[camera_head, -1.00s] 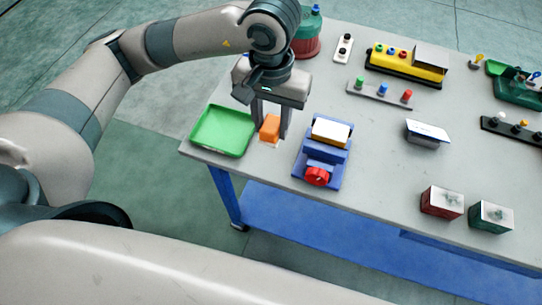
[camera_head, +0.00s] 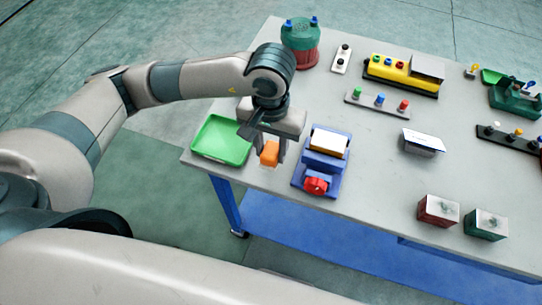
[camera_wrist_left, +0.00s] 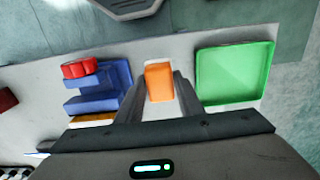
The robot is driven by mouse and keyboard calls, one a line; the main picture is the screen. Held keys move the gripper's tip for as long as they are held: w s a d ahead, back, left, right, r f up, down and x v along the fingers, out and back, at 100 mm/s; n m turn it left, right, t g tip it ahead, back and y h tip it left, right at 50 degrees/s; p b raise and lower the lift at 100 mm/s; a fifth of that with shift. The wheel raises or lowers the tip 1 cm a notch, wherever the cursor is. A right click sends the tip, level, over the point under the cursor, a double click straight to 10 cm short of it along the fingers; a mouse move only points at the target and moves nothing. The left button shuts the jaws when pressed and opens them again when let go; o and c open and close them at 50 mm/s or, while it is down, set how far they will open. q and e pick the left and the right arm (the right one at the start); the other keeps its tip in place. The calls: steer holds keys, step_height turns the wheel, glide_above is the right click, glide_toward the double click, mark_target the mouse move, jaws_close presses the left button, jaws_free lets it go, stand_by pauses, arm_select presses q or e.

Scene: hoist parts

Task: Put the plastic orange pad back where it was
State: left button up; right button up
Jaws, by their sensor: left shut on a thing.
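The orange pad (camera_head: 269,152) is a small block between the fingers of my left gripper (camera_head: 270,152), near the table's front left edge. In the left wrist view the pad (camera_wrist_left: 159,82) sits between the two fingers, and the left gripper (camera_wrist_left: 160,100) is shut on it. A pale patch shows around the pad's lower end. I cannot tell whether the pad touches the table. A green tray (camera_head: 222,140) lies to its left, and a blue fixture (camera_head: 318,168) with a red knob stands to its right. My right gripper is out of view.
The grey table (camera_head: 380,170) also holds a green and red canister (camera_head: 300,42), a yellow button box (camera_head: 400,72), a strip of coloured buttons (camera_head: 378,103) and two small boxes (camera_head: 438,209) (camera_head: 485,222). The table's front edge is close to the pad.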

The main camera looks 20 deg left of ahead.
mark_target(271, 159)
arm_select(q)
steer(key=shift+f+p, duration=0.65)
steer(key=shift+f, duration=1.4)
steer(key=shift+f, duration=0.15)
steer(key=o, duration=1.1)
